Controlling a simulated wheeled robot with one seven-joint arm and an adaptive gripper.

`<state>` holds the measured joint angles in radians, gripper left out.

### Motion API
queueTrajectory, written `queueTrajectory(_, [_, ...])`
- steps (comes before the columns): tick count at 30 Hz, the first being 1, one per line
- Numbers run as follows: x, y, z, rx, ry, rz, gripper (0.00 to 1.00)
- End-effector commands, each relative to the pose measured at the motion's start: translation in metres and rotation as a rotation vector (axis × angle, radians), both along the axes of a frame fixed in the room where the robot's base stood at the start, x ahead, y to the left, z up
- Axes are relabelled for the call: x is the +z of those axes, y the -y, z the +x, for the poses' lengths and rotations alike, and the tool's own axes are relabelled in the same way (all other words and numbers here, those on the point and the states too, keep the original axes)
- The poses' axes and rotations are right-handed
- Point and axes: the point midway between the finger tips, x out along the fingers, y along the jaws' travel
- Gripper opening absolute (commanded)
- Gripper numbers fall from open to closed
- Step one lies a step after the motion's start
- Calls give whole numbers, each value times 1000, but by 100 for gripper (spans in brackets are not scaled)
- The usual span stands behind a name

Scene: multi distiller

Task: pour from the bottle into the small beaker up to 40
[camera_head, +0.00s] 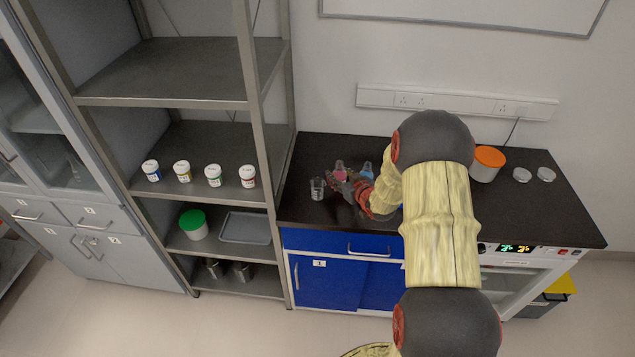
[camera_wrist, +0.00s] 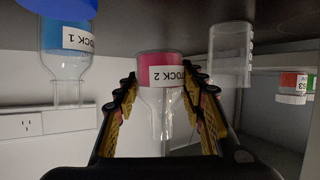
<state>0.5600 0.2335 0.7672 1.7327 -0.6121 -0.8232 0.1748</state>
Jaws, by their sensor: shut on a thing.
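The wrist view is upside down, with the bench at its top. My gripper (camera_head: 338,181) is shut on the pink bottle (camera_wrist: 160,70) labelled "STOCK 2"; its fingers show on both sides of the glass in the wrist view (camera_wrist: 160,95). The bottle looks upright, its pink liquid at the base and its clear neck empty. It also shows in the head view (camera_head: 340,168). The small clear beaker (camera_head: 317,189) stands on the bench just left of my gripper, and right of the bottle in the wrist view (camera_wrist: 231,55).
A blue bottle (camera_head: 368,169) labelled "STOCK 1" stands close to the right of the pink one. An orange-lidded tub (camera_head: 487,163) and two small pale discs (camera_head: 522,175) sit at the bench's right. A metal rack (camera_head: 265,110) with several jars borders the bench on the left.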

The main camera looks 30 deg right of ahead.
Motion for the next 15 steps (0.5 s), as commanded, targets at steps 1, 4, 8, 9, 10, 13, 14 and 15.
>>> queueTrajectory(1, [10,-2,1,1,1,-21,9])
queueTrajectory(4, [23,-4,1,2,-4,-71,9])
queueTrajectory(8, [33,-7,2,1,-14,-135,9])
queueTrajectory(9, [33,-8,2,2,-17,-155,9])
queueTrajectory(10, [34,-8,1,1,-20,-170,9])
queueTrajectory(13, [39,-11,2,1,-25,-218,9])
queueTrajectory(14, [42,-12,2,1,-25,-234,9])
queueTrajectory(15, [45,-12,2,1,-28,-254,9])
